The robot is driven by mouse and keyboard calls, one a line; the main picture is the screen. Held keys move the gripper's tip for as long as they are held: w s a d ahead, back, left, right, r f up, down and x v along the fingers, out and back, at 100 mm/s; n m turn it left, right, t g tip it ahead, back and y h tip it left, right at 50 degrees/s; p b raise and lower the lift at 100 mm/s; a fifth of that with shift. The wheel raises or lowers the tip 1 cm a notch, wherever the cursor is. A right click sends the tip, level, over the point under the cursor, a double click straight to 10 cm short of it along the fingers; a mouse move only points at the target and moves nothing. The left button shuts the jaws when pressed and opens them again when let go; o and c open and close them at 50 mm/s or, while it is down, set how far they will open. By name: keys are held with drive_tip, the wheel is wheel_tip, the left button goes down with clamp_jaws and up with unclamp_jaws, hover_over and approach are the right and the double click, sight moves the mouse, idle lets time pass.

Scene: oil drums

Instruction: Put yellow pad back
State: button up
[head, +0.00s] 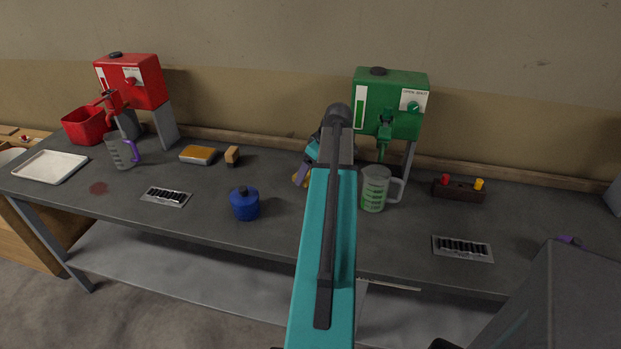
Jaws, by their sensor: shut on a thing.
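My gripper (301,176) is over the bench left of the green drum, largely hidden behind my own teal arm. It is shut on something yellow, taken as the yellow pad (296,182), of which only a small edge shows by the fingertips. Whether it touches the bench top cannot be told. A shallow light-rimmed holder with an orange-yellow top (197,154) lies on the bench to the left. A small tan and dark block (232,156) stands just right of it.
The grey bench (275,222) carries a red drum (142,82), a green drum (397,92), a clear jug (374,188), a grey jug (120,152), a blue can (244,204) and a dark block with red and yellow plugs (459,192). A white tray (50,166) lies far left.

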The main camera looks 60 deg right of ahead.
drive_tip(key=shift+f+p, duration=0.6)
drive_tip(key=shift+f, duration=1.15)
drive_tip(key=shift+f, duration=0.1)
drive_tip(key=o, duration=1)
drive_tip(key=shift+r, duration=0.2)
drive_tip(key=shift+b+v, duration=1.05)
drive_tip(key=shift+v, duration=4.9)
